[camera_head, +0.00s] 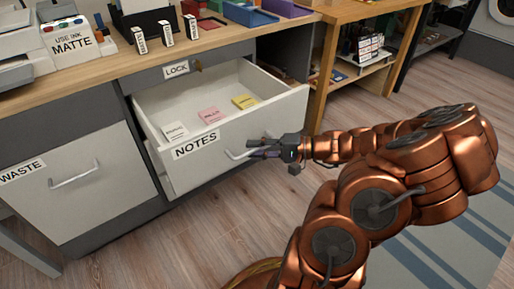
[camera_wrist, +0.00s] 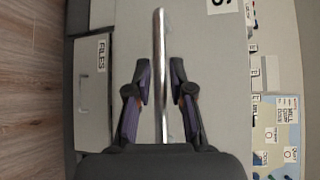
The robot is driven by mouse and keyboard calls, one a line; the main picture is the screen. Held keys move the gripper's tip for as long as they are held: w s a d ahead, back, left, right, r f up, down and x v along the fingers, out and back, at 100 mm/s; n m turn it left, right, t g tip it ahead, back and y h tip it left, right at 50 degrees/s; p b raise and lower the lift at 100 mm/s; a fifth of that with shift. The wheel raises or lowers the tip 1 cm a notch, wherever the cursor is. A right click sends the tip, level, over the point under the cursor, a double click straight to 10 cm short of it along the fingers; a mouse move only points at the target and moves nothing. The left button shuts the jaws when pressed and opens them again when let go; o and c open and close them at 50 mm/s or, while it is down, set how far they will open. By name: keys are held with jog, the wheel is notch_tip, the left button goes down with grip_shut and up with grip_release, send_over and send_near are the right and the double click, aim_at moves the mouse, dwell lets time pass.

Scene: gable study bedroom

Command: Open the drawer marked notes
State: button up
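The drawer marked notes (camera_head: 222,147) is pulled well out of the desk in the head view. Its light grey front carries the label NOTES (camera_head: 196,145) and a bar handle (camera_head: 236,155). Inside lie white, pink and yellow note pads. My gripper (camera_head: 258,152) is at the handle, in front of the drawer. In the wrist view the silver handle (camera_wrist: 160,60) runs between the two fingers of my gripper (camera_wrist: 162,80), with a gap on each side. The fingers are open and do not appear to press on it.
A drawer marked WASTE (camera_head: 75,185) is closed at the left. A LOCK label (camera_head: 176,69) sits above the open drawer. A FILES drawer front (camera_wrist: 91,90) shows in the wrist view. A wooden shelf unit (camera_head: 325,65) stands at the right. The wood floor (camera_head: 150,250) in front is clear.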

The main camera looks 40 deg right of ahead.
jog(key=shift+o, duration=1)
jog(key=v, duration=1.2)
jog(key=shift+f, duration=0.1)
